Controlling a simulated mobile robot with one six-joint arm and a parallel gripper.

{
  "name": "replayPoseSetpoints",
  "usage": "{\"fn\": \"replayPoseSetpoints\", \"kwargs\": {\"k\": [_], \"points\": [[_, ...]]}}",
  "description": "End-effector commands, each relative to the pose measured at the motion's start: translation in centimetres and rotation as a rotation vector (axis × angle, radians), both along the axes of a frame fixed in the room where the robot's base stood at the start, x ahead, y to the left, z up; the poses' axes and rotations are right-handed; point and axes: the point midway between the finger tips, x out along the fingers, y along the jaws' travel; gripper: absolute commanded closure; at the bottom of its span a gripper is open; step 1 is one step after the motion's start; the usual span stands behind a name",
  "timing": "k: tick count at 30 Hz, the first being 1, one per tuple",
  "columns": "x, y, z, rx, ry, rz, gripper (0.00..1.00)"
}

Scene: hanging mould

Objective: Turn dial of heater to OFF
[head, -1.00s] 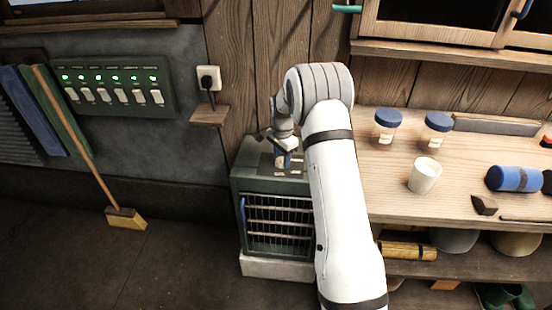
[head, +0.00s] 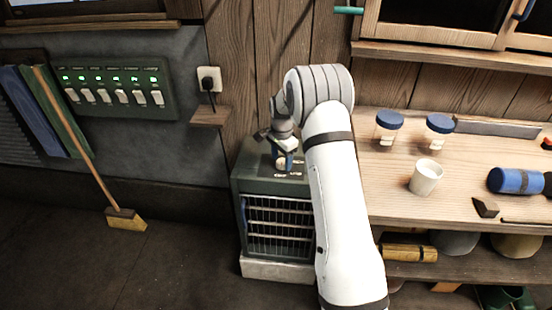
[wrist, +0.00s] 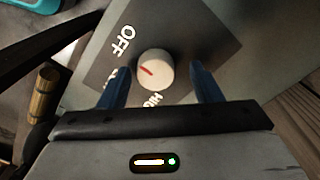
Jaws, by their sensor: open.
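The heater (head: 241,205) is a dark green box with a barred front, standing on a pale block. Its dial (wrist: 155,69) shows in the wrist view as a round white knob with a red mark. The mark points left, between the word OFF (wrist: 123,40) and a label mostly hidden by a finger. The word HIGH (wrist: 154,99) is partly hidden below the dial. My gripper (wrist: 157,72) is open, with one blue finger on each side of the dial and a gap on both sides. In the head view my gripper (head: 284,162) is over the heater top.
A workbench (head: 385,204) right of my arm bears two blue-lidded jars, a white cup (head: 425,177) and a blue roll (head: 513,181). A switch panel (head: 117,86) and a plugged socket (head: 208,79) are on the wall. A broom (head: 125,219) leans at left. The floor before the heater is clear.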

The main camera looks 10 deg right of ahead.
Motion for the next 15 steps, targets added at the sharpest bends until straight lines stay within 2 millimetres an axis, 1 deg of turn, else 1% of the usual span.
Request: {"fn": "replayPoseSetpoints", "kwargs": {"k": [5,10,12,15], "points": [[0.2,0.0,2.5,0.0,-0.004,0.0,0.41],[0.4,0.0,5.5,0.0,-0.006,0.0,0.41],[0.4,0.0,6.4,0.0,-0.005,0.0,0.41],[0.4,0.0,7.2,0.0,-0.003,0.0,0.41]]}}
